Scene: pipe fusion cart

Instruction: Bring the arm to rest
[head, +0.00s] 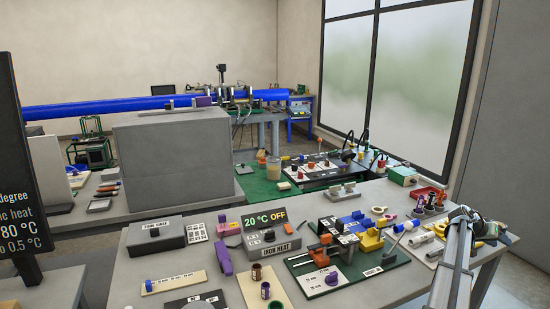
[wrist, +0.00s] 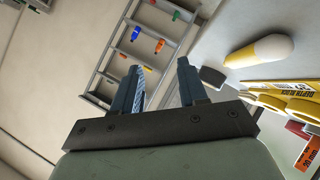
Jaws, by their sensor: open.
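My arm (head: 455,265) reaches up from the lower right of the head view, over the right end of the cart's grey worktop (head: 390,297). Its far end is bent over near the worktop's right edge, and the fingers are too small to make out there. In the wrist view my gripper (wrist: 161,82) has its two dark fingers spread apart, with nothing between them. Beyond the fingers I see a grey rack with small coloured items (wrist: 150,40).
The heater box (head: 270,243) reads 20 °C OFF. A green board with clamps (head: 335,283) and a grey box (head: 155,238) also stand on the worktop. A white and yellow rounded piece (wrist: 262,50) and yellow parts (wrist: 285,100) lie to the right in the wrist view.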

